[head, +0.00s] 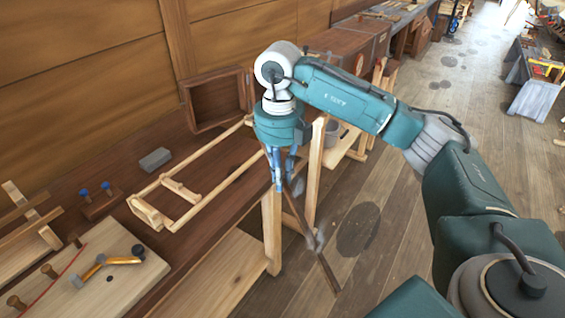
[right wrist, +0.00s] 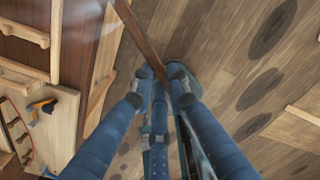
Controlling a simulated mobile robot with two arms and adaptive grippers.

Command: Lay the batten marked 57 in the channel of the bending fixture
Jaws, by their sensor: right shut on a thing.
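My right gripper (head: 281,183) is shut on a long thin dark-brown batten (head: 328,272), beyond the bench's front edge. The batten slants down over the floor, and wisps of pale vapour hang by it. In the right wrist view the batten (right wrist: 142,36) runs up and left from between the fingertips (right wrist: 161,78). No number is readable on it. A pale board (head: 100,265) with wooden pegs and a curved red line lies on the bench at lower left; it looks like the bending fixture. I cannot make out its channel. My left gripper is out of view.
A light wooden frame (head: 208,192) lies on the bench between my gripper and the board. An orange-handled tool (head: 98,268) sits on the board. A grey block (head: 155,159), a peg stand (head: 100,204) and an open box (head: 217,101) stand behind.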

